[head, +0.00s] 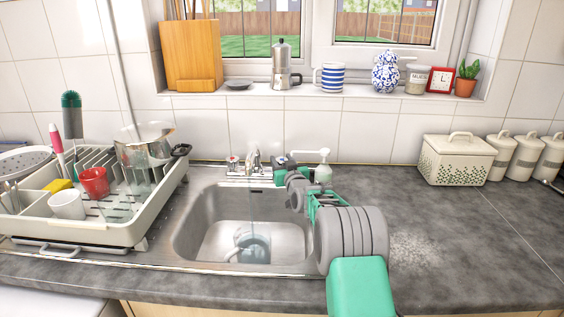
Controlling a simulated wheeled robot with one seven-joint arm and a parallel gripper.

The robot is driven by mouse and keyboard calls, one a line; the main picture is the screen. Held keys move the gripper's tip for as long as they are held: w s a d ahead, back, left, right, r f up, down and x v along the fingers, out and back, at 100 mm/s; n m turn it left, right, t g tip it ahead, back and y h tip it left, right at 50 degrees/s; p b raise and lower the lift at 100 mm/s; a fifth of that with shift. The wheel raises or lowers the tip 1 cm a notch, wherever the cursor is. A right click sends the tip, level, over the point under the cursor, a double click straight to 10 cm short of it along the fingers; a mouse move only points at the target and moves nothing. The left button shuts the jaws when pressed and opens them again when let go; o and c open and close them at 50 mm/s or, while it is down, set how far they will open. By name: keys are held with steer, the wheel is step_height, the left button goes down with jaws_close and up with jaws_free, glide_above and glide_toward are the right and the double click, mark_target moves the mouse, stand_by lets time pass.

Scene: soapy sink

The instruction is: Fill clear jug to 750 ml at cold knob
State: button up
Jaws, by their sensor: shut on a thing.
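The clear jug (252,246) stands in the sink basin, below the tap. Its level and markings are too small to read. A faint thin streak like running water drops from the tap spout (254,160) toward the jug. The left knob (233,160) has a reddish mark and is free. My gripper (279,163) is at the right side of the tap, shut on the cold knob, which it mostly hides. My arm reaches in from the lower right, over the sink's right edge.
A soap dispenser (323,166) stands close to the right of my gripper. A dish rack (120,232) with a red cup, a white cup and other dishes is at the left. A cream bread bin (457,159) stands at the right. The right worktop is mostly clear.

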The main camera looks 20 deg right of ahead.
steer(key=shift+c, duration=0.7)
steer(key=shift+f, duration=0.1)
steer(key=shift+m+h+b, duration=0.3)
steer(key=shift+h, duration=0.1)
steer(key=m+h+b, duration=0.2)
steer(key=h+b, duration=0.1)
steer(key=m+g+h+b, duration=0.1)
steer(key=shift+a+f+h, duration=0.1)
steer(key=shift+f+h, duration=0.2)
steer(key=m+g+h+b, duration=0.2)
steer(key=h+b, duration=0.1)
steer(key=shift+r+m, duration=0.2)
steer(key=shift+m, duration=0.1)
steer(key=shift+d+r+m+g+h+b, duration=0.1)
steer(key=shift+d+m+g+h+b, duration=0.2)
steer(key=shift+h, duration=0.5)
steer(key=o, duration=1.4)
steer(key=shift+r, duration=0.1)
steer(key=shift+s+a, duration=0.1)
